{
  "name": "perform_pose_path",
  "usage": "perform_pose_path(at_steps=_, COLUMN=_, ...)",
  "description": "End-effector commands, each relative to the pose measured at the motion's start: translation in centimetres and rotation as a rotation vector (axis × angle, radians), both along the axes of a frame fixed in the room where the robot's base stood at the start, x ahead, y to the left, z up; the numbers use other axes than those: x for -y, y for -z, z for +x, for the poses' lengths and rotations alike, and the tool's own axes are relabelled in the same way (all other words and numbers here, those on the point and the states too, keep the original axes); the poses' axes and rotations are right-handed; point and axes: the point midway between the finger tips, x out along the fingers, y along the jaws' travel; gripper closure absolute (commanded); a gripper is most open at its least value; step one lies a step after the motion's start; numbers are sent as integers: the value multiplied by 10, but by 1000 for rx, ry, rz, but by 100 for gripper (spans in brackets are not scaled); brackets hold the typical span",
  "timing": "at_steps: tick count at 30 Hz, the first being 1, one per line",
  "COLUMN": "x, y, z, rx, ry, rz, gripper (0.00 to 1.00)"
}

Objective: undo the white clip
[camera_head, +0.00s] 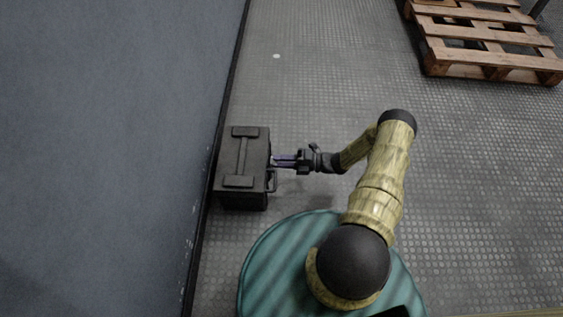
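I cannot make out a white clip on the dark box (230,165), which stands on the floor against the wall. The box has a lid with raised bars and a handle on its right side. My gripper (273,161) points left, with its thin fingers at the box's right side, close to the handle. The fingertips meet the box's edge in this view. Whether they touch it, or hold anything, is too small to tell. The side of the box facing the gripper is mostly hidden from above.
The blue-grey wall (110,140) runs along the left, close behind the box. A wooden pallet (480,40) lies at the top right. A small white spot (276,56) is on the floor above the box. The textured floor (480,180) on the right is clear.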

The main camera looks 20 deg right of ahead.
Motion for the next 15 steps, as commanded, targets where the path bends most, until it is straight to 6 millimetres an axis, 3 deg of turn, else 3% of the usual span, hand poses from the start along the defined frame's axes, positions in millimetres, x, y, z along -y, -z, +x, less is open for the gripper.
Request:
perform_pose_path(at_steps=5, x=0, y=0, z=0, rx=0, ry=0, rz=0, gripper=68)
perform_pose_path(at_steps=10, x=0, y=0, z=0, rx=0, ry=0, rz=0, gripper=98)
perform_pose_path(at_steps=15, x=0, y=0, z=0, rx=0, ry=0, rz=0, gripper=100)
